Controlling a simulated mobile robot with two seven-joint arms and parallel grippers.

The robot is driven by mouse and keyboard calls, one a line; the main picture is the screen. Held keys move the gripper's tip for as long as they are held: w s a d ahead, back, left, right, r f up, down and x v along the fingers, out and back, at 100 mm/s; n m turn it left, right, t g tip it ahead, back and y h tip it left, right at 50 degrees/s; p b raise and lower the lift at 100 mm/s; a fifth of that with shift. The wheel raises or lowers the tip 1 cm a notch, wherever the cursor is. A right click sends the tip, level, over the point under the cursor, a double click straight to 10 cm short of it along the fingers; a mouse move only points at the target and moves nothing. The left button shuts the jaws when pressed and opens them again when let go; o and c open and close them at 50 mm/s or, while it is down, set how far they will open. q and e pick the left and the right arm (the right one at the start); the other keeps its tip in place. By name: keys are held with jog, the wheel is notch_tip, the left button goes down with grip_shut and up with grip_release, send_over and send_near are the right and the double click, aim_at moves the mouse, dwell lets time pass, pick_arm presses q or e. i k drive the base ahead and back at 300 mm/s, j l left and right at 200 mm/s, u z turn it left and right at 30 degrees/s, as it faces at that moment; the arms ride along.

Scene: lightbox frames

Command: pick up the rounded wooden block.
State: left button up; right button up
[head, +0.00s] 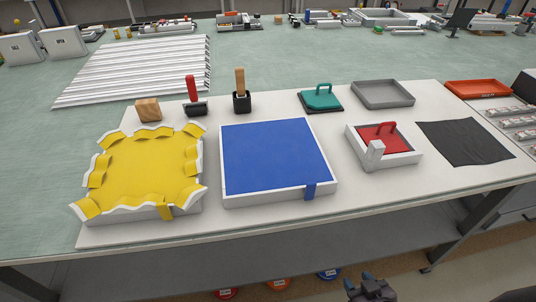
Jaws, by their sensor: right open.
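The rounded wooden block (148,109) is light brown and sits at the back left of the white board, behind the yellow-covered frame. Nothing touches it from above. My right gripper (370,289) shows at the bottom edge of the head view, low in front of the table and far from the block. It is dark, open and partly cut off by the picture edge. My left gripper is not in view.
Beside the block stand a red-handled tool (192,97) and a wooden-handled tool (241,92). In front are the yellow-covered frame (150,170) and a blue panel (275,155). A ribbed white panel (140,70) lies behind. The table's front edge lies between my gripper and these things.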

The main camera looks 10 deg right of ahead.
aim_at(149, 109)
jog(key=j+z, duration=0.3)
jog(key=k+j+z, duration=0.25)
jog(key=j, duration=0.2)
jog(key=j+z, duration=0.3)
jog(key=k+j+z, duration=0.25)
jog(key=j, duration=0.15)
